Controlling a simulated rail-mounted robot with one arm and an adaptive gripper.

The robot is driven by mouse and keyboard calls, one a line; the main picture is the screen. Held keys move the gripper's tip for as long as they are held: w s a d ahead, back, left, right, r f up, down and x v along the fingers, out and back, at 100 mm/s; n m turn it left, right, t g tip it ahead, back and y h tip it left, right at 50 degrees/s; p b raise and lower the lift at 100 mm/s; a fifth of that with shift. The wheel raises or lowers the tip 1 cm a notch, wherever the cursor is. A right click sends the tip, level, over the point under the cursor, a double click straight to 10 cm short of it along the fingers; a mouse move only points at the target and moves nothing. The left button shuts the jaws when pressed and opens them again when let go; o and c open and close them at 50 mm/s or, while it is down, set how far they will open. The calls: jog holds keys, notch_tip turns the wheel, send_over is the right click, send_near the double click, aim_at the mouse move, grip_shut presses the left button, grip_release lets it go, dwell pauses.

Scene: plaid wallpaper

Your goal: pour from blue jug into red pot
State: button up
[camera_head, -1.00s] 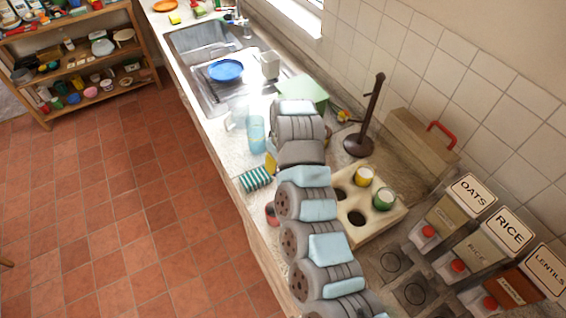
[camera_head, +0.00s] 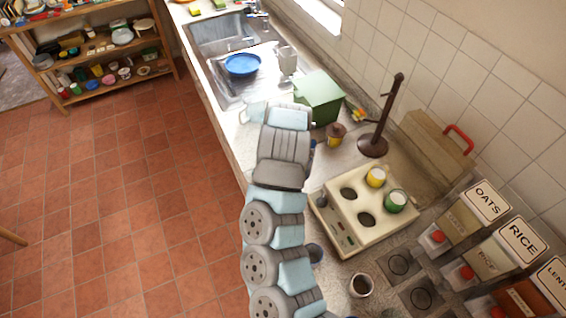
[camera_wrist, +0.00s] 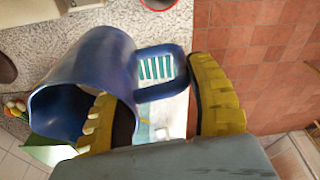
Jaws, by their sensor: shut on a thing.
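The blue jug (camera_wrist: 95,65) fills the left of the wrist view, its round mouth facing the lower left. My gripper (camera_wrist: 155,110) is shut on the jug, with one yellow finger by its mouth and the other beyond its handle. The jug's contents are not clear. A round thing with a red rim (camera_wrist: 158,4), perhaps the red pot, is cut off at the top of the wrist view, apart from the jug. In the head view my arm hides most of the jug and gripper, and I cannot make out a red pot.
A green box (camera_head: 319,97), a lidded brown jar (camera_head: 336,134) and a dark stand (camera_head: 373,145) are beyond my arm. A cream holder (camera_head: 350,235) with yellow and green cups is to the right. A cup (camera_head: 361,285) stands nearer.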

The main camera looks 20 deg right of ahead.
jog(key=shift+s+a+r+p, duration=0.2)
jog(key=shift+a+r+p, duration=0.15)
jog(key=shift+r+p, duration=0.1)
jog(key=shift+s+a+r+p, duration=0.1)
jog(key=shift+s+a+p, duration=0.3)
jog(key=shift+a+p, duration=0.05)
jog(key=shift+a, duration=0.15)
